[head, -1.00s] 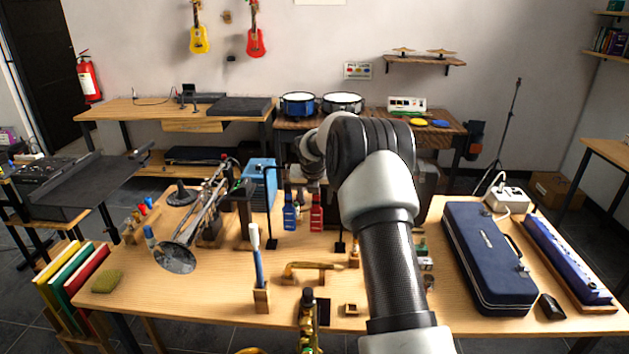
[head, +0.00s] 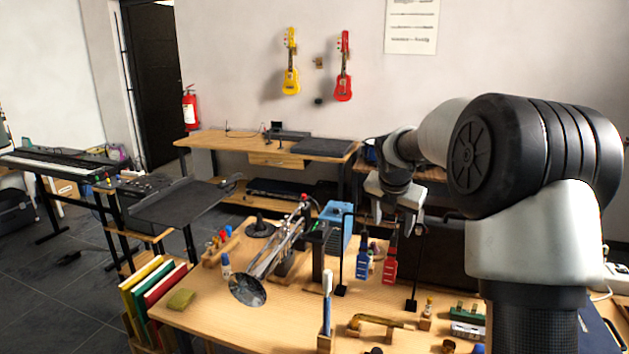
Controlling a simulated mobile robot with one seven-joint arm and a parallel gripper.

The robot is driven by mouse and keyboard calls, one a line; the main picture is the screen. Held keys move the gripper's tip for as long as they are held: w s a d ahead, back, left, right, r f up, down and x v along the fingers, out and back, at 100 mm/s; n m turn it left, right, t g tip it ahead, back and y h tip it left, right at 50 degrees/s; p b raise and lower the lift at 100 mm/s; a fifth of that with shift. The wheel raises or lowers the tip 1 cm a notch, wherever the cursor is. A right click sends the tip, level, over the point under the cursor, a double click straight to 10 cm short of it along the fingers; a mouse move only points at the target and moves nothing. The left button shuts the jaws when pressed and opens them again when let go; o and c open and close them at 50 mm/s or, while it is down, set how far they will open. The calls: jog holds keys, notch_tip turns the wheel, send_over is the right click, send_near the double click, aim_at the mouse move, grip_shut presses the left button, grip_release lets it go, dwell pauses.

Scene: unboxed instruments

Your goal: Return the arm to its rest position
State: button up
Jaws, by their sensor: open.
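My arm (head: 540,150) fills the right side of the head view, bent at a large dark joint, and reaches back over the wooden table (head: 205,320). My gripper (head: 396,222) points down with its fingers apart and nothing seen between them. It appears above the blue bottle (head: 363,262) and the red bottle (head: 390,263); its exact height over them is hard to tell. My arm hides the right part of the table.
A trumpet (head: 270,262) on a stand and a blue box (head: 338,222) stand left of my gripper. A brush (head: 327,300) stands upright at the front. A thin black stand (head: 413,285) is close by. Open floor (head: 60,300) shows at left.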

jog(key=s+a+r+m+p, duration=0.1)
jog(key=s+a+r+m, duration=0.2)
jog(key=s+r+m, duration=0.55)
jog(key=s+a+r+m+p, duration=0.25)
jog(key=s+r+m, duration=0.2)
jog(key=s, duration=0.65)
jog(key=s+a+f+m+y+p, duration=0.1)
jog(key=s+a+m, duration=0.1)
jog(key=s+m, duration=0.5)
jog(key=s+a+f+m+y+p, duration=0.1)
jog(key=s+a+m, duration=0.2)
jog(key=s+m, duration=0.5)
jog(key=s, duration=0.4)
jog(key=shift+s, duration=0.35)
jog(key=shift+f, duration=0.1)
